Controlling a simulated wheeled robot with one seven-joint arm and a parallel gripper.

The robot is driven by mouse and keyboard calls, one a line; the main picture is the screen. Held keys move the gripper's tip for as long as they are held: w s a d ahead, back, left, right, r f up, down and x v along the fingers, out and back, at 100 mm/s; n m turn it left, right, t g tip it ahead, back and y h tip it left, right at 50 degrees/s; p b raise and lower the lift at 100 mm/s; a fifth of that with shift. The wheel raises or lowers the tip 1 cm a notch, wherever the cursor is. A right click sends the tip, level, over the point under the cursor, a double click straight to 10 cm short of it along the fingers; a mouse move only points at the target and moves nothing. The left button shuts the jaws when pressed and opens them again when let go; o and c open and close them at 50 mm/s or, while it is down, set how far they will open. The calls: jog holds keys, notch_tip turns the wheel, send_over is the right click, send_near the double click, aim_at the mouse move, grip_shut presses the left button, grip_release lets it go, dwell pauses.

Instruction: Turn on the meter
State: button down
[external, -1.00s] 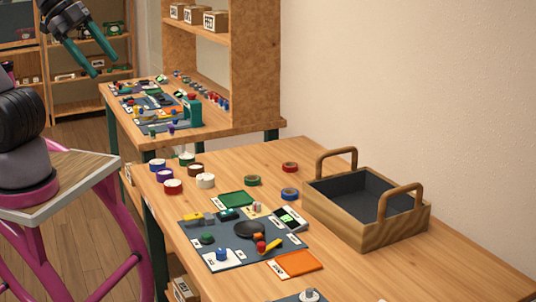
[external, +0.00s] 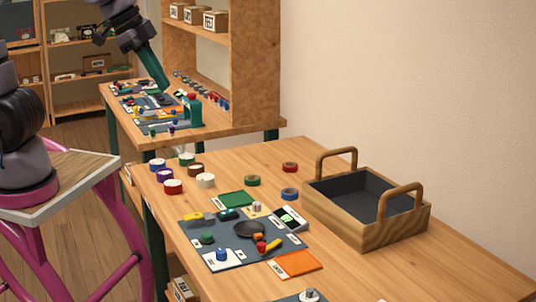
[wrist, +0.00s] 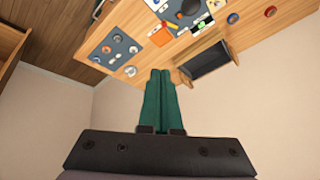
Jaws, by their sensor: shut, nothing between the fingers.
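The likely meter is a small dark device with a lit green display (external: 288,217), lying at the right corner of the grey mat (external: 205,247) on the near table. A small green patch that looks like its display shows in the wrist view (wrist: 201,25). Its switch is too small to make out. My gripper (external: 165,88) has dark green fingers and is shut and empty. It hangs in the air, well away from the device, and overlaps the far table in the external view. In the wrist view the closed fingers (wrist: 160,73) point toward the near table.
A wooden tray with handles (external: 420,230) stands right of the mat. Several tape rolls (external: 205,181) lie behind it. An orange pad (external: 295,264) and a green pad (external: 237,200) lie at the mat's edges.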

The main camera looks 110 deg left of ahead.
jog(key=w+a+f+n+g, duration=0.1)
jog(key=w+a+f+n, duration=0.25)
jog(key=a+f, duration=0.4)
jog(key=n+g, duration=0.2)
jog(key=n, duration=0.4)
send_over(231, 210)
jog(key=s+d, duration=0.2)
notch_tip(231, 210, down, 20)
jog(key=shift+s+d+h, duration=0.15)
jog(key=shift+h, duration=0.25)
jog(key=shift+f+m, duration=0.1)
jog(key=shift+m, duration=0.15)
jog(key=x, duration=1.4)
jog(key=shift+s, duration=0.15)
